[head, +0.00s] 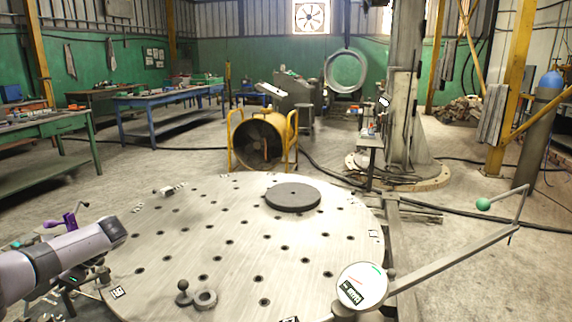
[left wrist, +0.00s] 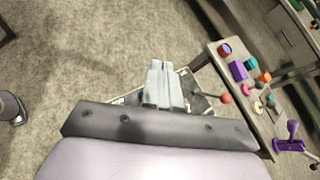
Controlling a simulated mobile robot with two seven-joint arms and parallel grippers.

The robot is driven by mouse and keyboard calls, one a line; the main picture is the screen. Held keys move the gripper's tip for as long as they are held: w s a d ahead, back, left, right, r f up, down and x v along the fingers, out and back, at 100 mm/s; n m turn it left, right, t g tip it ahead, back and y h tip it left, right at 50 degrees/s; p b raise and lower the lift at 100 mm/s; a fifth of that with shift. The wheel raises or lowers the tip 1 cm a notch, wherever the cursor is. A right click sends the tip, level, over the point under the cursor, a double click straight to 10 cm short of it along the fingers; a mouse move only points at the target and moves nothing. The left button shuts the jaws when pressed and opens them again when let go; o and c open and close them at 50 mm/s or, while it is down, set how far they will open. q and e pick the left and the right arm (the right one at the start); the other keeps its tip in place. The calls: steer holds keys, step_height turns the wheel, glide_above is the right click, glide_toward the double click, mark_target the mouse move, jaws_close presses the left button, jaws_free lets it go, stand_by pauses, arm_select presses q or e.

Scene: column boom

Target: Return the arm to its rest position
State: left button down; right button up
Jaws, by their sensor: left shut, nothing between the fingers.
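My left arm (head: 60,255) reaches in from the left in the head view, beside the left edge of the round table. Its gripper cannot be made out clearly there. In the left wrist view my left gripper (left wrist: 165,82) has its pale grey fingers together, with nothing seen between them, above a tray or stand that it partly hides. A grey bar with a green ball (head: 483,204) on its cranked end stands out to the right of the table. A round white dial (head: 362,287) is near its lower end. My right gripper is not in view.
The round perforated table (head: 230,241) holds a dark disc (head: 293,197), a ring (head: 205,298) and a ball-topped knob (head: 183,286). A purple lever (left wrist: 291,138) and coloured parts lie right in the wrist view. A tall column (head: 402,110) stands behind the table.

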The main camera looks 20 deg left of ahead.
arm_select(q)
steer(key=d+f+m+t, duration=0.1)
steer(key=f+t, duration=0.1)
steer(key=f, duration=0.2)
steer(key=w+d+f+m+t, duration=0.1)
steer(key=d+f+t, duration=0.1)
steer(key=f, duration=0.3)
steer(key=w+d+f+m+t+y, duration=0.1)
steer(key=f+t, duration=0.1)
steer(key=f, duration=0.3)
steer(key=shift+d+f+m, duration=0.15)
steer(key=shift+f+m, duration=0.1)
steer(key=shift+m, duration=0.05)
steer(key=d+f+m+t+h, duration=0.25)
steer(key=d+f+t, duration=0.35)
steer(key=d+f, duration=0.3)
steer(key=s+d+r+t+h, duration=0.2)
steer(key=s+d+t+h, duration=0.15)
steer(key=d, duration=0.45)
steer(key=s+d+r+t+h, duration=0.3)
steer(key=d+h, duration=0.2)
steer(key=d, duration=0.3)
steer(key=s+d+f+n+t, duration=0.1)
steer(key=d+f+n, duration=0.1)
steer(key=d+n, duration=0.7)
steer(key=d, duration=0.7)
steer(key=shift+d+f, duration=0.15)
steer(key=shift+f, duration=0.1)
steer(key=shift+t, duration=0.25)
